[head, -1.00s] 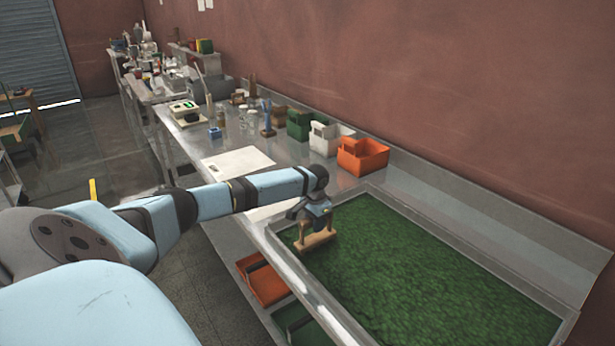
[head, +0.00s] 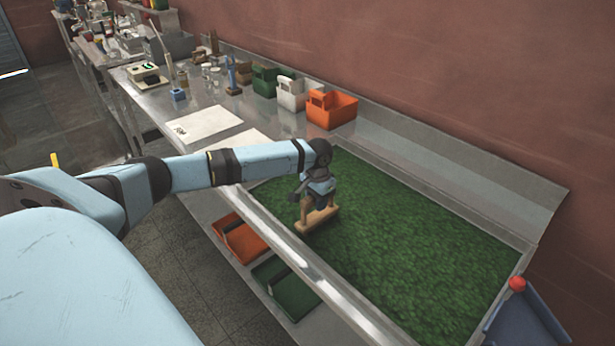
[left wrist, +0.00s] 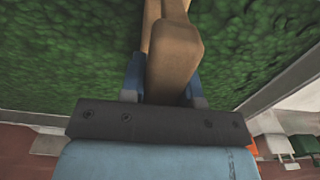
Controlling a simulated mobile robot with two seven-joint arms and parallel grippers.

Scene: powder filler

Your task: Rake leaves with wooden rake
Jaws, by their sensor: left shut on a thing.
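The wooden rake (head: 318,219) has a light brown bar low over the green leaves (head: 410,255) in the metal tray (head: 545,215). My left gripper (head: 318,198) is shut on the rake's handle near the tray's left end. In the left wrist view the brown handle (left wrist: 174,55) stands between the blue fingers, with the leaves (left wrist: 60,60) behind it. Whether the bar touches the leaves cannot be told. My right gripper is not in view.
An orange bin (head: 332,108), a white bin (head: 296,92) and a green bin (head: 270,80) stand behind the tray. White sheets (head: 203,124) lie on the bench. Orange (head: 240,238) and green (head: 285,287) trays sit on the lower shelf. A blue object with a red knob (head: 517,284) is at lower right.

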